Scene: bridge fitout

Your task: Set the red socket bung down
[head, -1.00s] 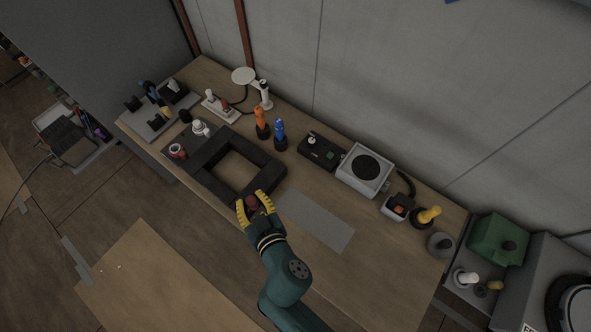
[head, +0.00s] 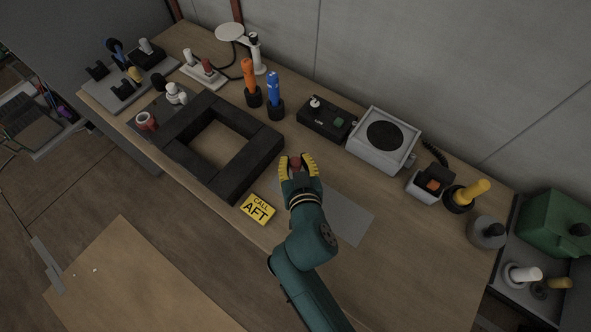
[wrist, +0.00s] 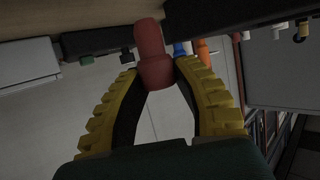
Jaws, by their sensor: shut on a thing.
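The red socket bung (head: 296,162) is between the yellow fingertips of my gripper (head: 297,165), just right of the black square frame's near right corner. In the wrist view the red bung (wrist: 154,62) sticks out past my gripper's tips (wrist: 158,72), clear of other things. My gripper is shut on it. It appears above the bench, but the exact height is hard to tell. A flat grey mat (head: 345,218) lies on the bench just right of my gripper.
The black square frame (head: 180,160) lies left of my gripper. A yellow "CALL AFT" plate (head: 258,209) lies near the bench's front edge. Orange (head: 250,78) and blue (head: 273,90) handled tools, a black control box (head: 327,118) and a grey speaker box (head: 383,140) stand behind. Bare bench (head: 420,255) lies at right.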

